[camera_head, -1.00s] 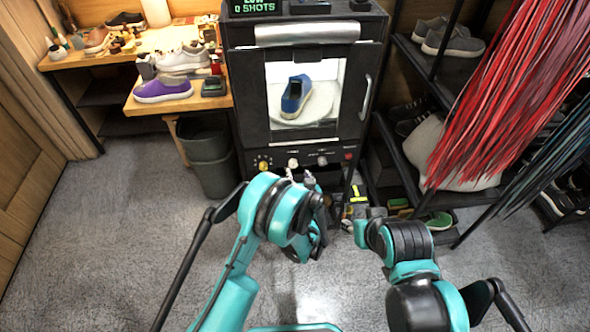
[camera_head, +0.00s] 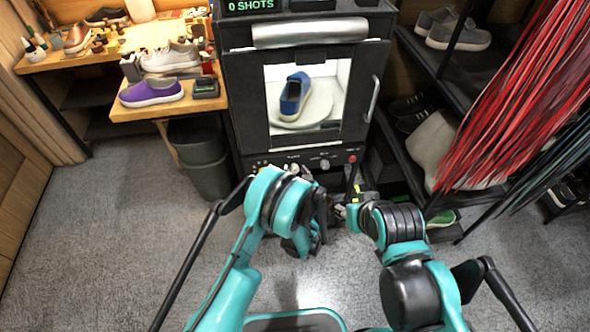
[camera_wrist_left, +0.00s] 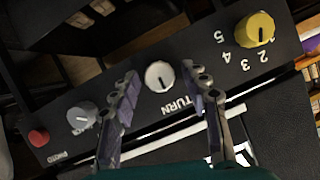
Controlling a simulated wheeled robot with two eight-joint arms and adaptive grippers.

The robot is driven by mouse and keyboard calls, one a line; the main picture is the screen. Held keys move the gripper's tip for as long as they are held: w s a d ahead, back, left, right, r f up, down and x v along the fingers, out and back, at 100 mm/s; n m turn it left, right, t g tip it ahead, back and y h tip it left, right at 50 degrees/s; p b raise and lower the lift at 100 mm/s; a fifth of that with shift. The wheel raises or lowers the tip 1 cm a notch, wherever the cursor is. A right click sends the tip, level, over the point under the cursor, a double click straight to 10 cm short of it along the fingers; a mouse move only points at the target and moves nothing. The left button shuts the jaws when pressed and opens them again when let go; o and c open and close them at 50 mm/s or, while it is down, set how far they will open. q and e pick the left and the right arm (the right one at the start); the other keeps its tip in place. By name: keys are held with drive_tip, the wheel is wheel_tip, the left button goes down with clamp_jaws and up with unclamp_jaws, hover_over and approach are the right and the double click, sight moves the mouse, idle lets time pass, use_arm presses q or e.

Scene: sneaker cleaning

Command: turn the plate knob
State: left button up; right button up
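The machine's control panel carries a pale round knob (camera_wrist_left: 159,76) beside lettering that starts "TURN". My left gripper (camera_wrist_left: 162,82) is open, with one finger on each side of this knob in the left wrist view. Contact between fingers and knob cannot be told. A yellow knob (camera_wrist_left: 254,29) with numbers, a grey knob (camera_wrist_left: 81,118) and a red button (camera_wrist_left: 39,137) share the panel. In the head view, the left wrist hides part of the panel. My right gripper (camera_head: 352,200) is low, right of the left one; its fingers are unclear.
A blue shoe (camera_head: 294,95) stands on a round white plate (camera_head: 313,108) behind the machine's window. A grey bin (camera_head: 203,160) stands left of the machine. A shoe rack (camera_head: 440,85) and hanging red laces (camera_head: 515,105) are at right. Floor at left is clear.

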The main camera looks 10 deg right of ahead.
use_arm(q)
clamp_jaws()
drive_tip(key=shift+m, duration=0.3)
drive_tip(key=m+y, duration=0.1)
drive_tip(key=m, duration=0.1)
drive_tip(key=m+y, duration=0.1)
drive_tip(key=y, duration=0.1)
drive_tip(key=shift+w+d+f+m+t, duration=0.1)
drive_tip(key=shift+d+f+m+t, duration=0.1)
drive_tip(key=shift+m+t, duration=0.15)
drive_tip(key=m+t+y, duration=0.1)
drive_tip(key=m, duration=0.2)
drive_tip(key=shift+d+f+m+t+y, duration=0.15)
drive_tip(key=shift+m+t+y, duration=0.35)
drive_tip(key=shift+m, duration=0.95)
